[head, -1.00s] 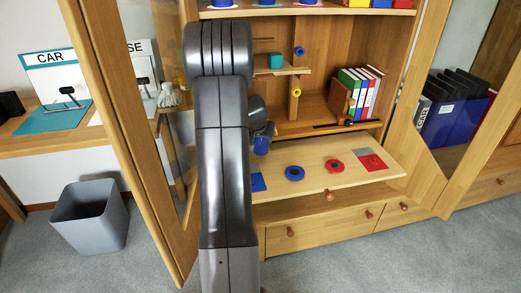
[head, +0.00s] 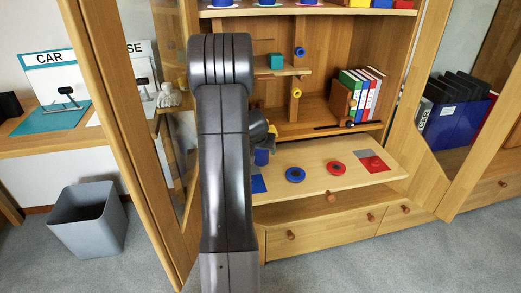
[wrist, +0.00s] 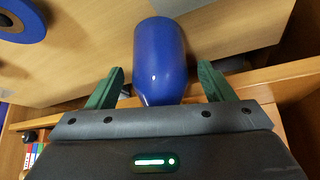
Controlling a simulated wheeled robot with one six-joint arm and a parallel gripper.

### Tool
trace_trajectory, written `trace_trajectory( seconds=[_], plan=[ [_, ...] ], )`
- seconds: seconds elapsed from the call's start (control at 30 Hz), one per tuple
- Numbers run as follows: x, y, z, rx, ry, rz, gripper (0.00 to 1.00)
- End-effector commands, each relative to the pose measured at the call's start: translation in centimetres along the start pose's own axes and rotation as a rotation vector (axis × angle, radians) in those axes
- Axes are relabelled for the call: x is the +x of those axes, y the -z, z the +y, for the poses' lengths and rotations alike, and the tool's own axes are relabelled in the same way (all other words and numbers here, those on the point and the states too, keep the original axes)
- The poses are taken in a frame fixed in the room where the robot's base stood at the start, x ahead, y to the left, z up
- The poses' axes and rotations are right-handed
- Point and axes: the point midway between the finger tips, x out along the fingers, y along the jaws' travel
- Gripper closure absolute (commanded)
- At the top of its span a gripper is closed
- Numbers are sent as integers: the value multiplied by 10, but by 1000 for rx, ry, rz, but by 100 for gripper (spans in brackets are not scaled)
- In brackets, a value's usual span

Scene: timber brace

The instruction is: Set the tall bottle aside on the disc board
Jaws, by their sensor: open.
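The blue tall bottle (wrist: 160,55) is between the two green fingers of my gripper (wrist: 161,82) in the wrist view. The fingers are spread, with a small gap visible on each side of the bottle. In the head view the bottle (head: 261,157) shows beside my arm, at the back left of the light wooden disc board (head: 320,182). My arm hides part of the bottle and most of the gripper. Whether the bottle's base rests fully on the board is hard to tell.
A blue ring (head: 295,174) and a red ring (head: 336,168) lie on the board, right of the bottle. A red patch (head: 373,163) and a blue patch (head: 257,183) mark its ends. Books (head: 362,92) and a small shelf (head: 283,71) stand behind, inside the cabinet.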

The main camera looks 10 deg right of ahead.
Motion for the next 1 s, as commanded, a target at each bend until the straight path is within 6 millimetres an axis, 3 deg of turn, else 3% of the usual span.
trace_trajectory(
  seconds=[0.23, 0.7, 1.0],
  plan=[
    [-12, 3, 0, 0, 0, 2, 25],
    [-104, 3, 0, 1, 0, 1, 25],
    [-123, 2, 0, 0, -1, 0, 25]
  ],
)
